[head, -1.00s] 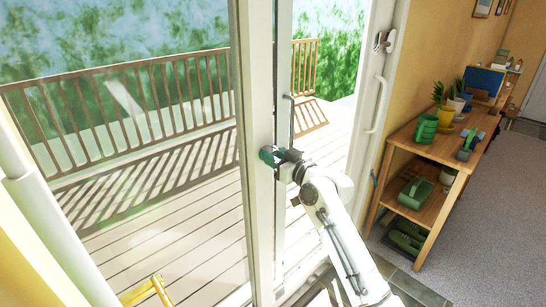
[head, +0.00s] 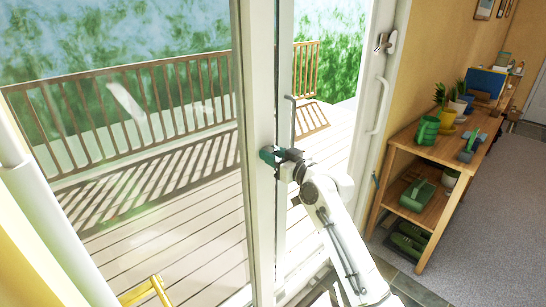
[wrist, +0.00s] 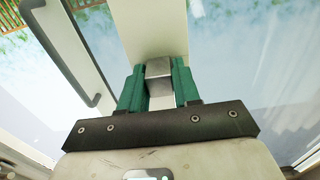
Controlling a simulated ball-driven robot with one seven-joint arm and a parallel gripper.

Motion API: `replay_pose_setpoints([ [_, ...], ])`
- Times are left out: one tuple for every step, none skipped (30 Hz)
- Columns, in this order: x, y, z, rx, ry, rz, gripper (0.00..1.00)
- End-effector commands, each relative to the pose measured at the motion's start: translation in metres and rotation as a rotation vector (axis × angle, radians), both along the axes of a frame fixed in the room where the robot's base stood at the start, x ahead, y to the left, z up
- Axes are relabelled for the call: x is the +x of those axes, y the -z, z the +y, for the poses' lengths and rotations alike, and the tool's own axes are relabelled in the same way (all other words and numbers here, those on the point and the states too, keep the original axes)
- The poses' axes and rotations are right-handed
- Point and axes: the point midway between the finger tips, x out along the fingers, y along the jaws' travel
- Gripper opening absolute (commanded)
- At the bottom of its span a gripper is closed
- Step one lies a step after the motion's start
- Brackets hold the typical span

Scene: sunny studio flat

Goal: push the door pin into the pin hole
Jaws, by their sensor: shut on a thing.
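The door pin (wrist: 158,68) shows in the wrist view as a small grey metal block between the two green fingers. My gripper (wrist: 158,82) is shut on it, directly in front of the pale door stile (wrist: 150,28). In the head view my gripper (head: 270,156) is at the white stile (head: 259,80) of the sliding glass door. The pin is too small to make out there. I cannot tell whether the pin touches the stile or is in it. The pin hole is not visible, perhaps hidden behind the pin and fingers.
A grey bar handle (head: 291,118) is just right of my gripper, and shows left of it in the wrist view (wrist: 80,55). A white handle (head: 378,105) is on the right frame. A wooden shelf (head: 420,152) with plants stands right. A yellow chair (head: 150,288) is at lower left.

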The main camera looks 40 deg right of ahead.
Motion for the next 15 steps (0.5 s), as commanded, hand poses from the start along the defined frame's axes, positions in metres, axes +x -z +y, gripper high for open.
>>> replay_pose_setpoints([
  [0.0008, -0.0019, -0.0004, -0.002, 0.0, -0.003, 0.0],
  [0.0008, -0.0021, -0.0004, -0.002, 0.0, -0.003, 0.0],
  [0.0008, -0.0023, -0.0004, -0.002, 0.001, -0.003, 0.0],
  [0.0008, -0.0023, -0.0004, -0.002, 0.001, -0.003, 0.0],
  [0.0008, -0.0023, -0.0004, -0.002, 0.001, -0.003, 0.0],
  [0.0008, -0.0024, -0.0004, -0.002, 0.001, -0.004, 0.0],
  [0.0008, -0.0024, -0.0004, -0.002, 0.001, -0.004, 0.0],
  [0.0008, -0.0024, -0.0004, -0.002, 0.001, -0.004, 0.0],
  [0.0008, -0.0025, -0.0004, -0.002, 0.001, -0.004, 0.0],
  [0.0008, -0.0025, -0.0004, -0.002, 0.001, -0.004, 0.0],
  [0.0008, -0.0026, -0.0004, -0.002, 0.001, -0.004, 0.0],
  [0.0008, -0.0026, -0.0004, -0.002, 0.001, -0.004, 0.0],
  [0.0008, -0.0026, -0.0005, -0.002, 0.001, -0.004, 0.34],
  [0.0008, -0.0026, -0.0004, -0.002, 0.0, -0.004, 0.37],
  [0.0008, -0.0025, -0.0004, -0.002, 0.0, -0.004, 0.41],
])
